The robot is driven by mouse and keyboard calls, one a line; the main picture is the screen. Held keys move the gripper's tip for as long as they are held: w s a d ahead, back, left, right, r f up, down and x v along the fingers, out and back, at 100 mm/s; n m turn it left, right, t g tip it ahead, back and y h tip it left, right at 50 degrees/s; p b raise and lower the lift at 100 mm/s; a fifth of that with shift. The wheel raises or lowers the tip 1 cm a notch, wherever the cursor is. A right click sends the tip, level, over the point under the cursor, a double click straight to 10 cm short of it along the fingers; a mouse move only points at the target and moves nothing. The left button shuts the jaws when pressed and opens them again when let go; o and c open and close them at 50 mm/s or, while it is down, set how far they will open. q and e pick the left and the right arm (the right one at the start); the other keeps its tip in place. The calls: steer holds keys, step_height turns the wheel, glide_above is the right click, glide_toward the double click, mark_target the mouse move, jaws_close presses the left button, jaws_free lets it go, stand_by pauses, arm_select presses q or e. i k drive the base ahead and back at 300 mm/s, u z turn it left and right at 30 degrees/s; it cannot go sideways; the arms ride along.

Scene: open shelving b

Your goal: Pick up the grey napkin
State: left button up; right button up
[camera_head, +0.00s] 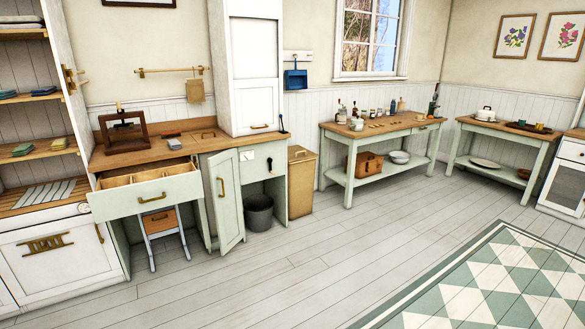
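I cannot tell for certain which item is the grey napkin. Small folded cloth-like items lie on the open shelves at the left: a pale grey one (18,19) on the top shelf, a blue one (43,91), a green one (22,150) and a yellow one (58,144) lower down. On the wooden worktop beside the shelves lie a small red item (171,134) and a dark greyish item (174,144) just in front of it. Neither of my grippers is in view.
A drawer (150,193) and a cabinet door (225,199) stand open below the worktop. A grey bucket (259,213) and a tan bin (301,182) stand nearby. Two green tables line the back wall. The plank floor (240,285) is clear, with a checked rug (490,290) at right.

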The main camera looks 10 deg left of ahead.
mark_target(174, 144)
steer(key=z, duration=0.25)
steer(key=i, duration=2.95)
steer(key=u, duration=0.55)
steer(key=i, duration=2.05)
steer(key=u, duration=1.65)
steer(key=i, duration=0.85)
steer(key=u, duration=0.35)
